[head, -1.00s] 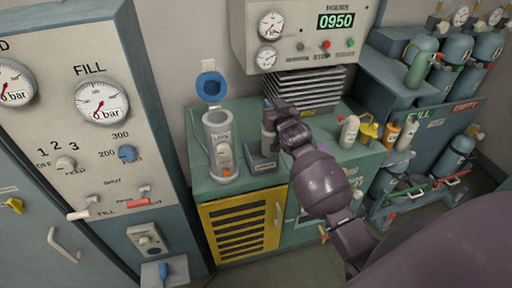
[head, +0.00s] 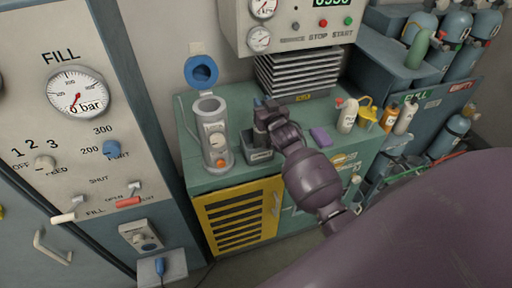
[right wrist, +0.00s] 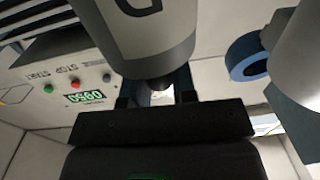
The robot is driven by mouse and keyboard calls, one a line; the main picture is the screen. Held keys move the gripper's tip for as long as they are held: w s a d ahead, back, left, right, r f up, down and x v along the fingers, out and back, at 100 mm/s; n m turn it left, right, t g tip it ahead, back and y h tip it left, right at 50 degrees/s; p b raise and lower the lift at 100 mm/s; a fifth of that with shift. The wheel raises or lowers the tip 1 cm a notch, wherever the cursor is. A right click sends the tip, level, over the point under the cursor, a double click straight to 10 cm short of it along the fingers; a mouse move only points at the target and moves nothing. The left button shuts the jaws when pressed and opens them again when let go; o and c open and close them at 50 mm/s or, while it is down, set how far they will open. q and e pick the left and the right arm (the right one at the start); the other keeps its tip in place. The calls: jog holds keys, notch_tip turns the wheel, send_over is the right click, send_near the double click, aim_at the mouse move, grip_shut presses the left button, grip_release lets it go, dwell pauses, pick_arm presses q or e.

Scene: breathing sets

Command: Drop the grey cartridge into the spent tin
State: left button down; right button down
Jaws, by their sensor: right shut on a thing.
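The grey cartridge (right wrist: 150,35) fills the top of the right wrist view, upright between the two fingers. My right gripper (head: 265,112) is shut on it in the head view. There the cartridge (head: 260,136) is mostly hidden by the gripper and wrist. A small dark grey open box with a pale label, taken as the spent tin (head: 259,156), stands on the green cabinet top, directly below the gripper. I cannot tell whether the cartridge's lower end is above the rim or inside it. My left gripper is not in view.
A grey cylindrical housing (head: 214,136) with its blue lid (head: 201,72) open stands just left of the tin. A purple block (head: 321,137) and several bottles (head: 347,116) are to the right. Stacked grey plates (head: 298,75) stand behind, under the gauge panel (head: 285,30).

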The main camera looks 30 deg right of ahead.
jog(key=shift+f+b, duration=0.6)
jog(key=shift+f, duration=0.5)
jog(key=shift+r, duration=0.1)
jog(key=c, duration=0.8)
grip_release()
jog(key=shift+c, duration=0.2)
jog(key=shift+s, duration=0.1)
jog(key=s+a, duration=0.2)
jog(key=s, duration=0.8)
jog(key=shift+s, duration=0.25)
